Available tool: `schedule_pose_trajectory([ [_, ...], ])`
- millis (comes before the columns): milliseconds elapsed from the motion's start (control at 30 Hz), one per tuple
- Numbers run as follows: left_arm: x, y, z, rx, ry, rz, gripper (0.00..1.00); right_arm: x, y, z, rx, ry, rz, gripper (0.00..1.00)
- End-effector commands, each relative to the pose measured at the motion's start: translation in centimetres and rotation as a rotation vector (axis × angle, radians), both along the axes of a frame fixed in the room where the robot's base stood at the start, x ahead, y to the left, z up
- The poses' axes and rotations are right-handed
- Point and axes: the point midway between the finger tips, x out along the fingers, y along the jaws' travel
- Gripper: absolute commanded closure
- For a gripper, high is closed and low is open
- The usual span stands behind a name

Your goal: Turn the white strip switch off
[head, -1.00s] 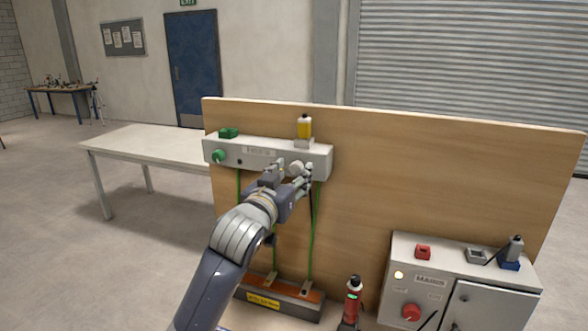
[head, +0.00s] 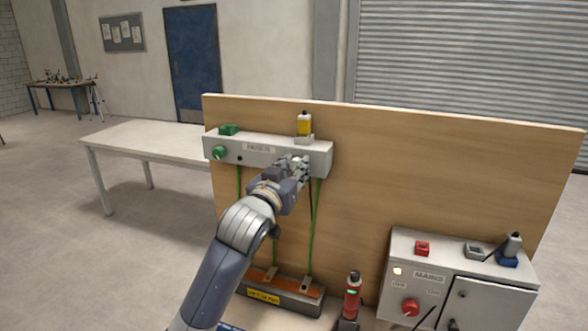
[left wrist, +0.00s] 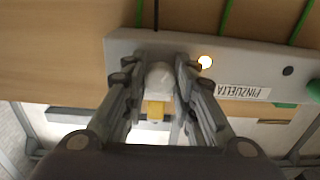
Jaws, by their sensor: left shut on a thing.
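The white strip switch is a round white knob (left wrist: 159,78) on the front of a long light-grey box (head: 318,150), which is fixed to a wooden board. In the left wrist view the knob sits between the fingers, with a lit lamp (left wrist: 205,62) beside it on the box face. My left gripper (head: 296,166) is at the right part of the box and shut on the knob. In the head view the fingers hide most of the knob, and its setting cannot be read. My right gripper is not in view.
A green knob (head: 219,153) is at the box's left end. A yellow-and-black device (head: 304,125) stands on top. Green cables (head: 315,220) hang below. A mains cabinet (head: 425,280) with a red knob (head: 411,307) and a red-and-black device (head: 352,297) are lower right.

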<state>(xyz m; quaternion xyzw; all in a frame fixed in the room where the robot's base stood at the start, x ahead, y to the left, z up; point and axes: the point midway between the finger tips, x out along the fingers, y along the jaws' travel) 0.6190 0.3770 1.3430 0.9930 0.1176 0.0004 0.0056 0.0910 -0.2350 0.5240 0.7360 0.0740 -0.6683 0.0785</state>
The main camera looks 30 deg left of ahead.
Motion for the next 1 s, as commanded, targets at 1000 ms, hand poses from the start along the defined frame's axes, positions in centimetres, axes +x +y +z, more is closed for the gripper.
schedule_pose_trajectory([
  [1000,0.0,-0.1,0.3,-0.758,-0.181,0.001,0.98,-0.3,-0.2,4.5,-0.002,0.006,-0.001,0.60],
])
